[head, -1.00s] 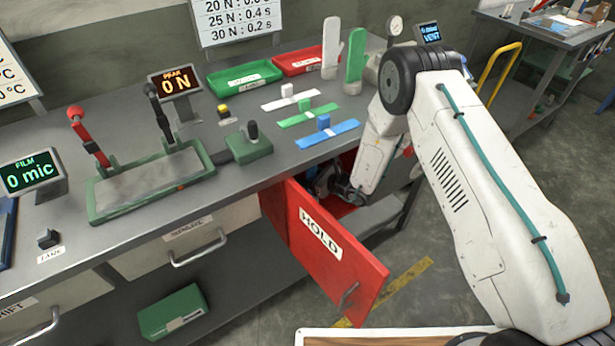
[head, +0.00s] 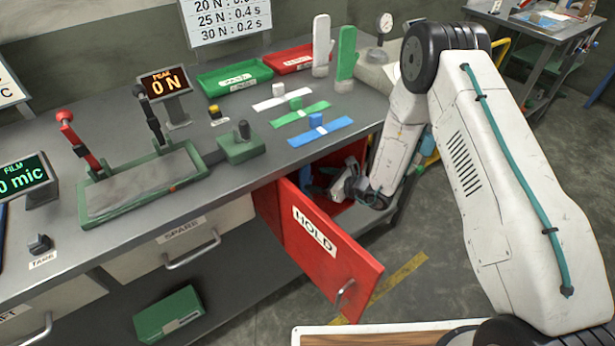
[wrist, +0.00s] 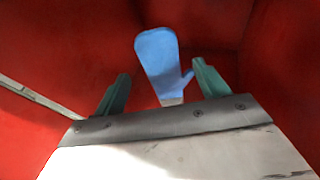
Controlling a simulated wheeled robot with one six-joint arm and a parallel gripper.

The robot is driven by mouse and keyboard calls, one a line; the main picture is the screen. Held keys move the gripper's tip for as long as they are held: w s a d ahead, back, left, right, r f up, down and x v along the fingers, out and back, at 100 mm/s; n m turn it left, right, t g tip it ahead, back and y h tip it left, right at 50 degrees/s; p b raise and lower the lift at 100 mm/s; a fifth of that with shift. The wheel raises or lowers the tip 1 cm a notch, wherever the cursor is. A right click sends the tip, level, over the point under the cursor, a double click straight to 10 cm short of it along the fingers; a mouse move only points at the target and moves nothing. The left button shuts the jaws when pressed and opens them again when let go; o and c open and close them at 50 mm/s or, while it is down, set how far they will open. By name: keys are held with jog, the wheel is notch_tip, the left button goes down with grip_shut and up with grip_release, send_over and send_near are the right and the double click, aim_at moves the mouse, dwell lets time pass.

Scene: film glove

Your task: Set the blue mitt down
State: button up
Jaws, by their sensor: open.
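My gripper (wrist: 161,88) is open. Its two green fingers stand apart on either side of the mitt's cuff end, with visible gaps to the mitt. In the head view my gripper (head: 346,180) is at the mouth of the red compartment below the bench top. A dark blue patch shows beside it there, too shaded to identify surely.
The red door marked HOLD (head: 325,245) stands open in front of the compartment. The bench edge lies just above my wrist. White, green and blue flat pieces (head: 312,130) lie on the bench, with a white mitt (head: 321,45) and a green mitt (head: 346,55) upright behind.

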jog(key=shift+v, duration=1.95)
